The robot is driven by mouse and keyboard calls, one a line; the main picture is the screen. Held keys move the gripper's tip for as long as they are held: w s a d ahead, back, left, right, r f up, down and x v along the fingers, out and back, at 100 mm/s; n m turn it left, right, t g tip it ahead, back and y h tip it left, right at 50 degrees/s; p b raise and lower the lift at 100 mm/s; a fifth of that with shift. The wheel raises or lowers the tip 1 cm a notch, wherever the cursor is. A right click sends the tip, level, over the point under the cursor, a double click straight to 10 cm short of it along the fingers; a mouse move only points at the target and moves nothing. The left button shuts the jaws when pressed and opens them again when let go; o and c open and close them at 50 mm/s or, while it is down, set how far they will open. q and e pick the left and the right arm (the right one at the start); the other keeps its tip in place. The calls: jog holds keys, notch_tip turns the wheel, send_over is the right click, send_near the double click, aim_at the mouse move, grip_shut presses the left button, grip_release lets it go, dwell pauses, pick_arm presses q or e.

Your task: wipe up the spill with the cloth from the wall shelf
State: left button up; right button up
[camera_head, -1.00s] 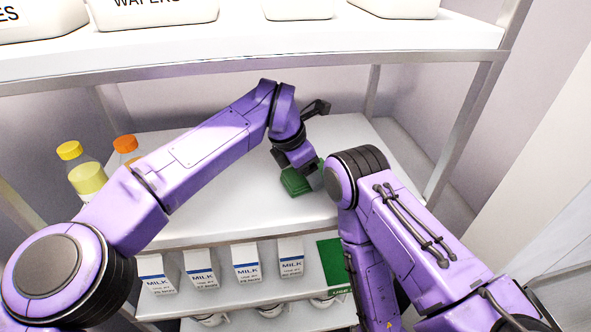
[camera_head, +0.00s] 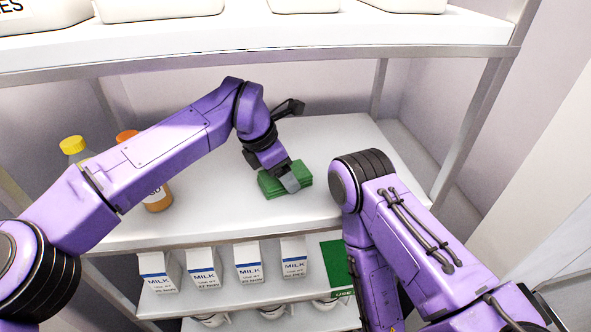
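A green folded cloth (camera_head: 270,187) lies on the middle white shelf, right of its centre. My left gripper (camera_head: 289,181) is at the cloth from above, with a pale grey finger over its top and front. The finger's other side is hidden by the gripper body, so I cannot tell whether it is closed on the cloth. My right arm hangs at the right in front of the shelf, and its gripper is out of the picture. No spill shows in this view.
Bottles with a yellow cap (camera_head: 73,146) and an orange cap (camera_head: 126,136) stand at the left, partly behind my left arm. Several milk cartons (camera_head: 203,268) and a green sign (camera_head: 338,266) are on the shelf below. White tubs (camera_head: 160,8) stand on the shelf above.

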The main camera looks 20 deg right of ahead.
aim_at(265, 176)
pick_arm(q)
jog(key=shift+w+a, duration=0.2)
jog(key=shift+a, duration=0.5)
jog(key=shift+w+a, duration=0.2)
jog(key=shift+a, duration=0.5)
jog(key=shift+w+a, duration=0.2)
jog(key=shift+a, duration=0.5)
jog(key=shift+d, duration=0.1)
jog(key=shift+d+r+p, duration=0.1)
jog(key=shift+r+p, duration=0.6)
jog(key=shift+r, duration=2.3)
jog(key=shift+r, duration=0.1)
